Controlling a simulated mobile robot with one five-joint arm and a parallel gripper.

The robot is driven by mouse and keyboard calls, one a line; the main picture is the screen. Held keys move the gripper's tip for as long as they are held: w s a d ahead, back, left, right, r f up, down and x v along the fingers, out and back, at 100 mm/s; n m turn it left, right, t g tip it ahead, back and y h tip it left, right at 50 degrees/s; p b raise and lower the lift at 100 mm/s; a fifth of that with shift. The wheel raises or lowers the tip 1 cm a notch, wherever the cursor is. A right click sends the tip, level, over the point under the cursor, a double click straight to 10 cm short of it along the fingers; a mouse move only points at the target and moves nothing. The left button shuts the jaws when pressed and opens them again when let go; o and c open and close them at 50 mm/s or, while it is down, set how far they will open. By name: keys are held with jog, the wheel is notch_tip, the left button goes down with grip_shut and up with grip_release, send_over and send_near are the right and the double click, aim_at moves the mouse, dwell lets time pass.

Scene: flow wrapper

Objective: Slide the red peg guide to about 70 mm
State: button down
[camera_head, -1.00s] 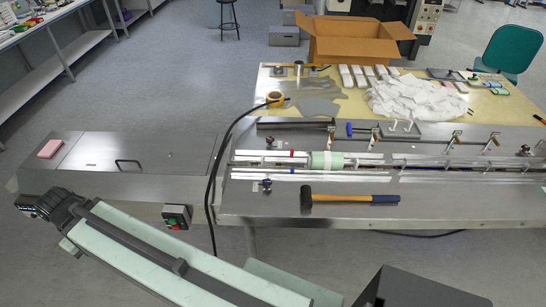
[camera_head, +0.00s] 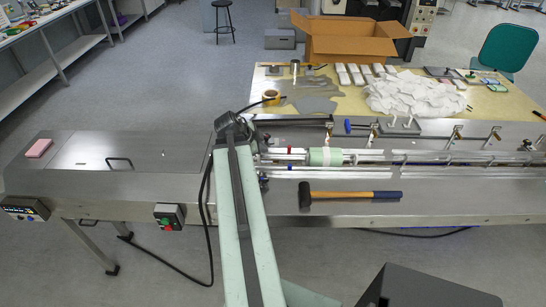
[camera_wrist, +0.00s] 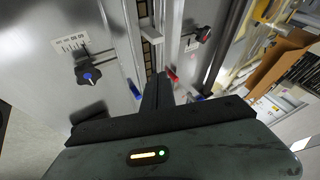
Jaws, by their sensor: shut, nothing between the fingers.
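The red peg guide (camera_head: 289,151) is a small red piece on the rails near the left end of the wrapper bed in the head view. It also shows in the wrist view as a short red peg (camera_wrist: 173,75), just right of the fingertips. My gripper (camera_wrist: 156,82) is shut and empty, with its dark fingers over the track between the side plates. In the head view my arm reaches across the machine's left end, and the fingers cannot be made out. A printed scale (camera_wrist: 72,44) lies by a black knob with a blue centre (camera_wrist: 89,76); its numbers are unreadable.
Blue pegs (camera_wrist: 135,88) stand near the fingers. A hammer (camera_head: 350,195) lies on the front deck. A green-white roll (camera_head: 325,156) sits on the rails right of the red piece. The left deck is mostly clear.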

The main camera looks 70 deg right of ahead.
aim_at(276, 158)
jog(key=b+x, duration=0.8)
jog(key=x, duration=0.2)
jog(key=shift+w+a+f, duration=0.1)
jog(key=shift+w, duration=0.05)
